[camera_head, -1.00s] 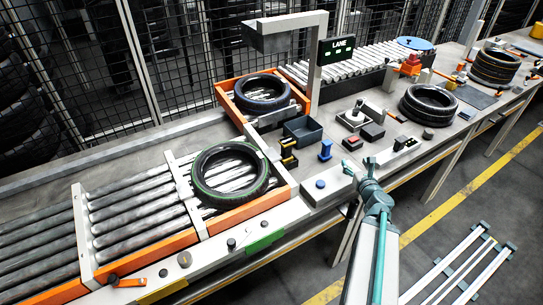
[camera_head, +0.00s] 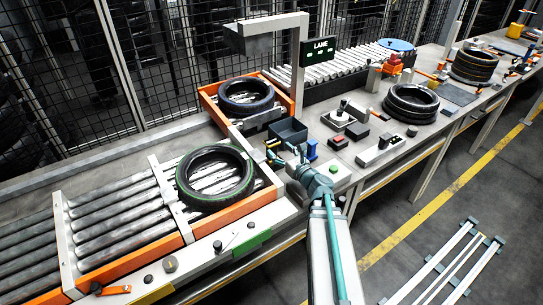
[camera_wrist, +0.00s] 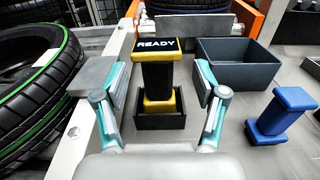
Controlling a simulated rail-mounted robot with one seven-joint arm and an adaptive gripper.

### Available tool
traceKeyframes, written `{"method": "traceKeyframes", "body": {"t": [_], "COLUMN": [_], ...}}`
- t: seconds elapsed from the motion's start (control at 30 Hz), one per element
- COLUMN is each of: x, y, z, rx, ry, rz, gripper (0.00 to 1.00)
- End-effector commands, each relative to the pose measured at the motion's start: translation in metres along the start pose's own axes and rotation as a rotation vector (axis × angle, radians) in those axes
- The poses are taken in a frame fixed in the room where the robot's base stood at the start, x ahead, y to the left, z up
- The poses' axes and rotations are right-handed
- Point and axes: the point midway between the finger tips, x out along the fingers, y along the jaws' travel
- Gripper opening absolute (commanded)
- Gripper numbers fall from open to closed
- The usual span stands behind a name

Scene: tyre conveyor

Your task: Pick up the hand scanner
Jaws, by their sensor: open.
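The hand scanner (camera_wrist: 156,73) stands upright in a low black holder (camera_wrist: 160,121) in the wrist view. It is black with yellow edges and a top face that reads READY. My gripper (camera_wrist: 161,86) is open, with one teal finger on each side of the scanner and visible gaps to it. In the head view my gripper (camera_head: 281,152) is over the bench beside the tyre conveyor, and there the scanner is mostly hidden by the fingers.
A dark open bin (camera_wrist: 238,65) stands just right of the scanner, with a blue stand-like object (camera_wrist: 283,113) nearer. A green-striped tyre (camera_wrist: 35,92) and a pale metal rail are on the left. Another tyre (camera_head: 246,96) lies in an orange-framed bay behind.

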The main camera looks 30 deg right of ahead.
Motion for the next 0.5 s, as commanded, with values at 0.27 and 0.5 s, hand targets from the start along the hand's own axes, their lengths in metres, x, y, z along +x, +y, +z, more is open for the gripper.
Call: {"method": "traceKeyframes", "body": {"t": [0.27,0.5], "x": [0.025,0.052], "y": [0.002,0.003], "z": [0.001,-0.001], "rx": [0.001,0.0], "ry": [0.001,0.001], "rz": [0.002,0.001], "gripper": [0.71,0.71]}}
